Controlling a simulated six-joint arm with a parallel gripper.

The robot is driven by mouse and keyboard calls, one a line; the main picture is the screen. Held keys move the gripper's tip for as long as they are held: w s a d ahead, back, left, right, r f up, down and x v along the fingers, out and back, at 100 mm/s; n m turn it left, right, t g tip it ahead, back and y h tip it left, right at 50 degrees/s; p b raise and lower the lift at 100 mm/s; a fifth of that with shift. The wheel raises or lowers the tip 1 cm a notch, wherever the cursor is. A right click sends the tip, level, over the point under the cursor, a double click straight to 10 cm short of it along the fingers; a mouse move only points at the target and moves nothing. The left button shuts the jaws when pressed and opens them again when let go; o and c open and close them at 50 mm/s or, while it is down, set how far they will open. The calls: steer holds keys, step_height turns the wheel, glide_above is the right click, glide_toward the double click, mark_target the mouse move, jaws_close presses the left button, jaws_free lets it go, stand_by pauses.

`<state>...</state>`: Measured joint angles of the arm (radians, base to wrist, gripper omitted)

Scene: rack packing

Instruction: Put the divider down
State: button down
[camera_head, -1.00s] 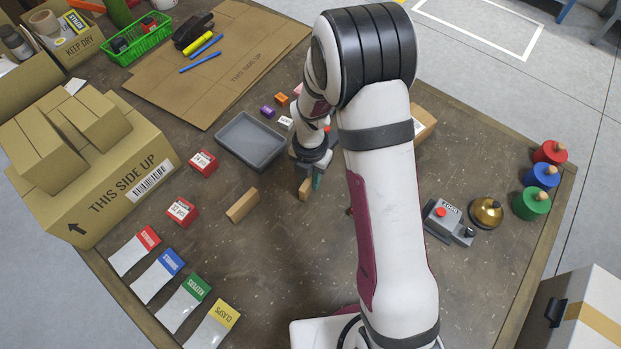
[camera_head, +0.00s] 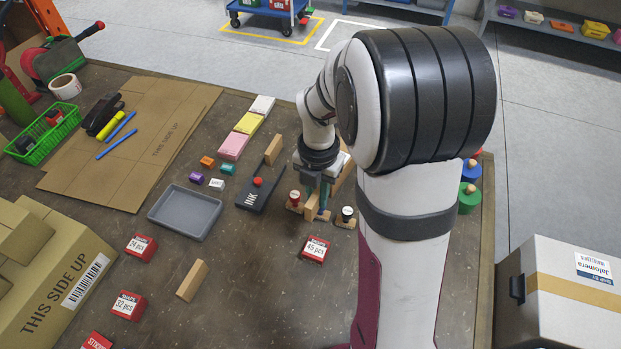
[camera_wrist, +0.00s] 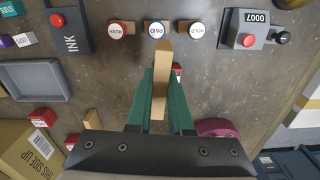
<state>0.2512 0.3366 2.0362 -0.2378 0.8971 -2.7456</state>
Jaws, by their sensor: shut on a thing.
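The divider (camera_wrist: 160,92) is a thin, pale wooden piece. My gripper (camera_wrist: 161,82) has green fingers shut on it, one on each side, in the wrist view. Its far end points at the PAID stamp (camera_wrist: 157,30) and overlaps that stamp's lower edge in the picture; I cannot tell whether they touch. In the head view the divider (camera_head: 311,208) shows below my gripper (camera_head: 319,190), between a red-topped stamp (camera_head: 294,198) and a black-topped stamp (camera_head: 347,213). The gap between divider and table is unclear.
The INK pad (camera_head: 255,195) lies left of my gripper, with a grey tray (camera_head: 160,212) farther left. A loose wooden block (camera_head: 193,281) and a red 45 pcs box (camera_head: 315,248) are nearer. The stamping device (camera_wrist: 246,30) stands right of the stamps. Bare table lies between tray and box.

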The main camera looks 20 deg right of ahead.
steer(key=d+r+m, duration=0.3)
steer(key=d+m, duration=0.5)
steer(key=d, duration=0.1)
steer(key=d+r+m, duration=0.2)
steer(key=d+m, duration=0.7)
steer(key=w+a+f, duration=0.2)
steer(key=w, duration=0.1)
steer(key=w+a+f, duration=0.2)
steer(key=w, duration=0.1)
steer(key=w+a+f, duration=0.2)
steer(key=w, duration=0.2)
steer(key=shift+a+f, duration=0.2)
steer(key=shift+f, duration=0.05)
step_height(320, 180, down, 3)
steer(key=shift+w+f, duration=0.1)
steer(key=shift+f, duration=0.3)
steer(key=c, duration=0.8)
jaws_free()
steer(key=shift+f, duration=0.15)
